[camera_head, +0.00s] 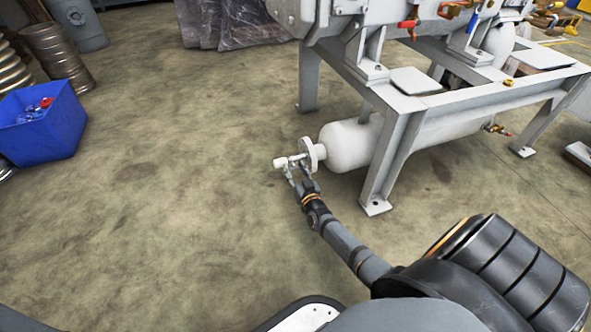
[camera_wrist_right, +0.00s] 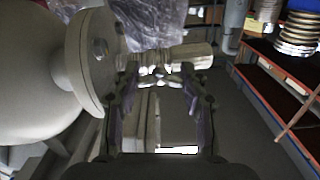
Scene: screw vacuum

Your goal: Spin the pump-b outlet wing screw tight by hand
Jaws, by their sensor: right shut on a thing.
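A pale cylindrical vessel (camera_head: 350,145) lies under the grey frame, with a round flange (camera_head: 313,155) on its left end. A short stub with a pale knob-like end (camera_head: 280,163) sticks out from this flange. My right gripper (camera_head: 296,172) reaches up to the stub from below, just left of the flange. In the right wrist view, the flange (camera_wrist_right: 92,62) is at the left and the stub (camera_wrist_right: 198,56) runs across the top. My right gripper (camera_wrist_right: 163,76) is shut on the small bright wing screw (camera_wrist_right: 158,71) beneath the stub, partly hidden by the fingers. My left gripper is out of view.
The frame leg (camera_head: 388,170) stands right of the flange, close to my right arm. A blue crate (camera_head: 48,125) with small red and pale items sits far left, near ribbed metal drums (camera_head: 57,52). The concrete floor between is clear. Red shelving (camera_wrist_right: 282,95) shows in the wrist view.

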